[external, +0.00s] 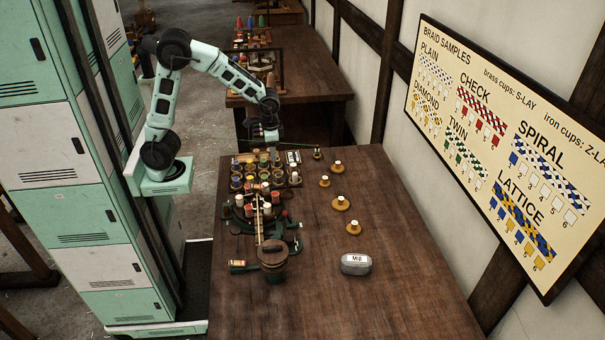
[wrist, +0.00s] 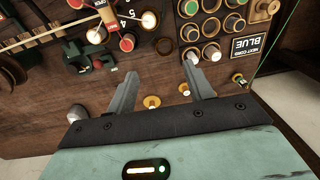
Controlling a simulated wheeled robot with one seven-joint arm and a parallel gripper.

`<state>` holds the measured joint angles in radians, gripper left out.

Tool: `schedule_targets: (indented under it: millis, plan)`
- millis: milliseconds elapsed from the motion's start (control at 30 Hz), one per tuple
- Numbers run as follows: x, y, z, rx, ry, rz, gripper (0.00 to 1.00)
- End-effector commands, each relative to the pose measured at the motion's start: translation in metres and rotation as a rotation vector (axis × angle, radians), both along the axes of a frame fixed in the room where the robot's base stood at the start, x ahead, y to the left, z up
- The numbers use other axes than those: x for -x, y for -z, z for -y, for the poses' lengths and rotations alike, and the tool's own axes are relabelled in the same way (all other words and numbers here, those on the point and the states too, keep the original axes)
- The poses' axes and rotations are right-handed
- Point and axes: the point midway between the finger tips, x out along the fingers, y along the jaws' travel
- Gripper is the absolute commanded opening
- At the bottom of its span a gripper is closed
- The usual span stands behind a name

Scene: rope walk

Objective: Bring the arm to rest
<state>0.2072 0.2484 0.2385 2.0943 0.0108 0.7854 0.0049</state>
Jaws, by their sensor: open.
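My arm reaches out over the far end of the wooden table (external: 385,250) from my column at the left. My gripper (external: 265,135) hangs above the table's far left part, near a rack of coloured bobbins (external: 262,172). In the wrist view my gripper (wrist: 158,82) has its two fingers spread wide apart, with nothing held between them. The table top shows below the fingers, with small brass pieces (wrist: 152,102) lying beyond the tips.
A braiding machine (external: 262,216) stands near the left edge. A "NEXT CORD BLUE" sign (wrist: 258,47) is by the bobbins. The table's front right is clear.

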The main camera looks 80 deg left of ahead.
Motion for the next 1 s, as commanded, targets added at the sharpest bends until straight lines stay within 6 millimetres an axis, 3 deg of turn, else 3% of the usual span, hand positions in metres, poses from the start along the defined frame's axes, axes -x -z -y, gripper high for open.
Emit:
schedule_targets:
  millis: [33, 200, 300, 433, 600, 1000]
  plan:
    - [0.021, -0.003, -0.036, -0.001, -0.085, 0.003, 0.52]
    - [0.106, -0.003, -0.123, -0.002, -0.34, 0.009, 0.52]
    - [0.158, 0.0, -0.151, 0.005, -0.473, 0.013, 0.52]
    - [0.206, 0.005, -0.165, 0.014, -0.592, 0.017, 0.52]
    - [0.232, 0.008, -0.168, 0.02, -0.658, 0.023, 0.52]
    - [0.233, 0.009, -0.168, 0.02, -0.659, 0.021, 0.52]
